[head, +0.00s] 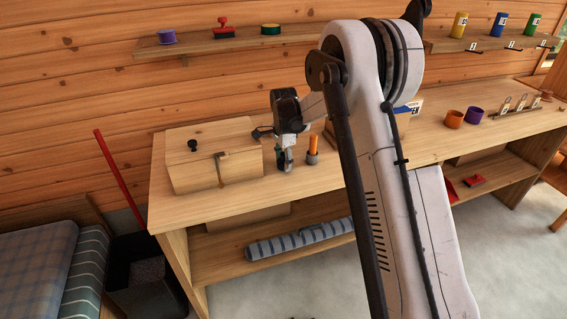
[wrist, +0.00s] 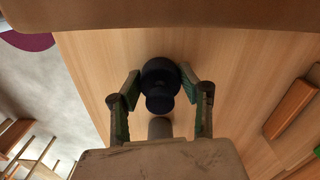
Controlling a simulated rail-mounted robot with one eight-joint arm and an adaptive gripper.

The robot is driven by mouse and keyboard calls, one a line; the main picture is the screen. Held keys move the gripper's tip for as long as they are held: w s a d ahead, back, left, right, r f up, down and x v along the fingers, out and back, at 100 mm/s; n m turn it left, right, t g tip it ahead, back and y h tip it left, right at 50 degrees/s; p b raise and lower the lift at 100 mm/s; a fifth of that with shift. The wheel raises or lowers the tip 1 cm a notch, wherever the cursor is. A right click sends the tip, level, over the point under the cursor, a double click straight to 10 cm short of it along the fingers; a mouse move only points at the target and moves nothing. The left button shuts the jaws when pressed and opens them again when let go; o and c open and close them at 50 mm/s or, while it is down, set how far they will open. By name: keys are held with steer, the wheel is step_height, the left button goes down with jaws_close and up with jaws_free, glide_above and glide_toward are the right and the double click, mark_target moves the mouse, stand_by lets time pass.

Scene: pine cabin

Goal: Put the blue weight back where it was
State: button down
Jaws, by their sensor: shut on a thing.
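In the wrist view, a dark, nearly black-blue rounded piece with a narrower knob (wrist: 160,82), seemingly the blue weight, sits between the two fingers of my gripper (wrist: 161,76). The fingers close on its sides. The wooden bench top shows beyond it; I cannot tell whether the piece touches it. In the head view, my gripper (head: 285,160) points down over the bench (head: 240,200), between the wooden box and the orange stick. The weight cannot be made out clearly there.
A wooden box (head: 205,165) with a black knob stands left of my gripper. An orange stick in a grey holder (head: 312,158) stands close on its right. A wall shelf (head: 205,45) hangs above.

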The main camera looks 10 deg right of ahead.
steer(key=shift+f, duration=0.15)
steer(key=shift+f, duration=0.1)
steer(key=shift+f, duration=0.1)
steer(key=c, duration=1.1)
jaws_free()
steer(key=shift+r, duration=0.2)
